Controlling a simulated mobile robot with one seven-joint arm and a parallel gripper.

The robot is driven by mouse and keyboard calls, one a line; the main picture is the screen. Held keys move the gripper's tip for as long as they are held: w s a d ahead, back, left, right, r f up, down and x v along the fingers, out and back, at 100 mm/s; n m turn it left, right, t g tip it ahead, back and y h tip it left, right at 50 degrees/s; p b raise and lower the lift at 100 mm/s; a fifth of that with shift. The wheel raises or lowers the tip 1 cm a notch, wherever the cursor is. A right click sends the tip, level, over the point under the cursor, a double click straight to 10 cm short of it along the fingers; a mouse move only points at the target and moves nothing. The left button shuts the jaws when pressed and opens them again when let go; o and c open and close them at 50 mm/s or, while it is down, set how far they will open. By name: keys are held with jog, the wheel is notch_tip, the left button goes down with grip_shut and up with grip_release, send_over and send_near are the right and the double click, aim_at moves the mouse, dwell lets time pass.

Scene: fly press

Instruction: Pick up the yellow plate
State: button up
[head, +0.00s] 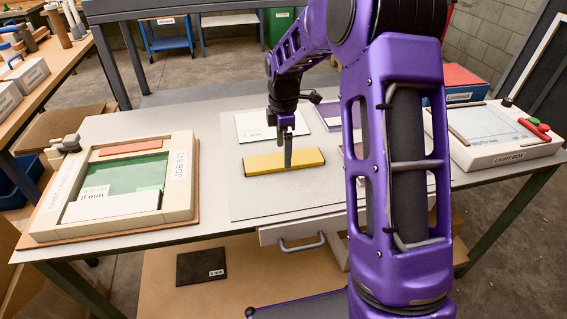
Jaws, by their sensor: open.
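My gripper (287,163) points down over the right half of the plate. It is open, with its fingertips at or just above the plate. I cannot tell whether they touch it. My purple arm hides part of the mat to the right.
A white plate (256,124) lies behind the yellow one, and a purple plate (327,117) lies right of it. A framed box (180,200) with a green panel stands left. A light box (506,153) stands right. The mat's front left is clear.

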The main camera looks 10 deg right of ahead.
notch_tip(320, 180, down, 2)
jog(key=shift+f, duration=0.2)
jog(key=c, duration=1.4)
